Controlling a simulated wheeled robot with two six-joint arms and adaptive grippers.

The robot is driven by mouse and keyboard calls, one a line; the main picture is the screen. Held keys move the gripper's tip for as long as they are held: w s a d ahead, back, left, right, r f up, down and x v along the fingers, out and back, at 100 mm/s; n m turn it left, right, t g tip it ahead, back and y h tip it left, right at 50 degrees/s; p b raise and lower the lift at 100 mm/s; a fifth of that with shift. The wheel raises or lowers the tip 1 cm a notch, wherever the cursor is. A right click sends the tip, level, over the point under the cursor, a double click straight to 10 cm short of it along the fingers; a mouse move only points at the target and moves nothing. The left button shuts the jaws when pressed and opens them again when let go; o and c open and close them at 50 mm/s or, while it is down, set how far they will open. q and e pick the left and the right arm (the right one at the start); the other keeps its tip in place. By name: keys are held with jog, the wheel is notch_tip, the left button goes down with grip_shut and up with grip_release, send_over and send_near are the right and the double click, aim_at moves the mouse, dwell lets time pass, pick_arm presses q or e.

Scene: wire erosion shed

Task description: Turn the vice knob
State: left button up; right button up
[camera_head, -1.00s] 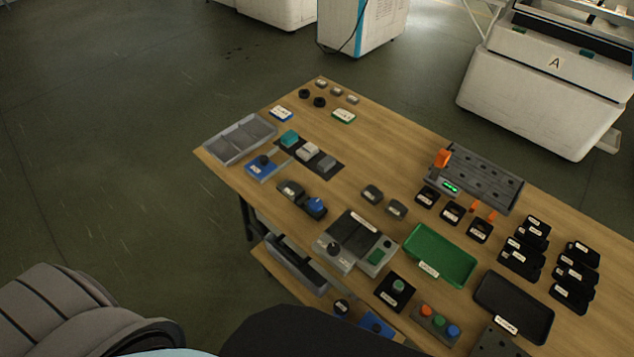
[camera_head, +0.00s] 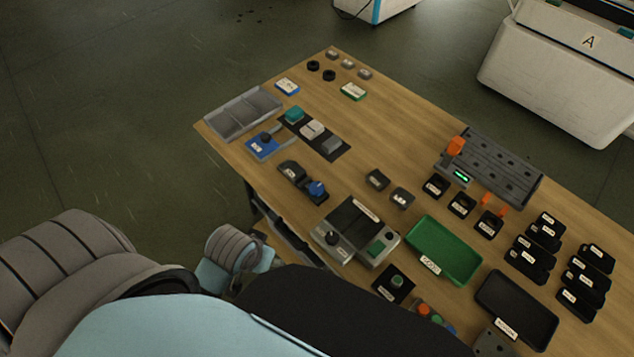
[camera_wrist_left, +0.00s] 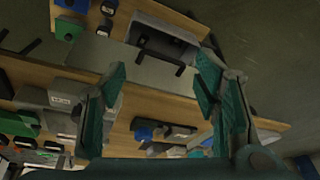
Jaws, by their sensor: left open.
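A small dark vice-like fixture (camera_head: 291,171) with a blue knob (camera_head: 316,188) stands near the table's front-left edge in the head view. What appears to be the same blue knob (camera_wrist_left: 143,133) shows low in the left wrist view, beside its dark body (camera_wrist_left: 180,131). My left gripper (camera_wrist_left: 160,82) is open, with two teal fingers spread and nothing between them. The knob lies between the fingers in that picture but is apart from them. In the head view only parts of my left arm show at lower left; its gripper is hidden. My right gripper is not in view.
A blue block with a black knob (camera_head: 264,142) and a grey compartment tray (camera_head: 219,127) lie farther left. A grey box with a black knob (camera_head: 332,238) stands to the right, near a green tray (camera_head: 420,238). A grey bin (camera_wrist_left: 160,30) is below the tabletop.

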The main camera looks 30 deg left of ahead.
pick_arm(q)
jog(key=w+r+n+g, duration=0.2)
jog(key=w+n, duration=1)
jog(key=w, duration=0.2)
notch_tip(320, 180, up, 8)
jog(key=n+g+h, duration=0.1)
jog(key=n, duration=0.9)
send_over(316, 187)
notch_tip(316, 187, down, 14)
jog(key=b, duration=0.4)
jog(key=shift+w+r, duration=0.1)
jog(key=shift+r, duration=0.1)
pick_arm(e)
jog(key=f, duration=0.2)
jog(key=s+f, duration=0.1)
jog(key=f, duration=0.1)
pick_arm(q)
jog(key=shift+c, duration=0.6)
jog(key=c, duration=1)
